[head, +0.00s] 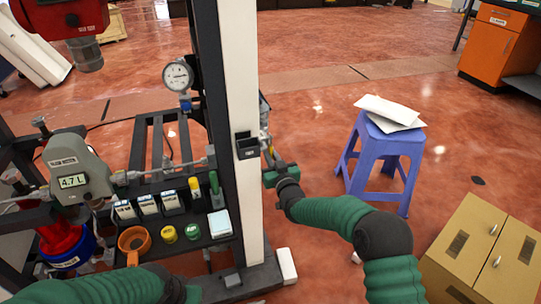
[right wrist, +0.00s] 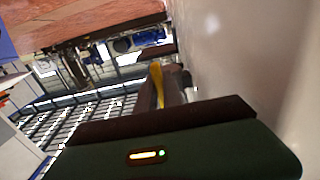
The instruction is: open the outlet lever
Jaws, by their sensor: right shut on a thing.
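My right gripper (head: 269,160) is beside the right face of the white upright post (head: 243,120), next to small metal fittings (head: 264,130). In the right wrist view, a yellow lever (right wrist: 157,85) stands between the dark fingers of this gripper, close to a pale surface. The gripper is shut on the lever. The lever is mostly hidden in the head view, and its exact angle is unclear. My left arm comes in along the bottom left of the head view; its gripper (head: 194,293) is low at the frame's edge and its fingers cannot be made out.
A rack shelf (head: 190,238) left of the post holds bottles, an orange ring and small boxes. A gauge (head: 178,76) and a grey meter (head: 75,168) sit above. A purple stool (head: 388,150) with papers and a tan cabinet (head: 470,245) stand right. Red floor between them is clear.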

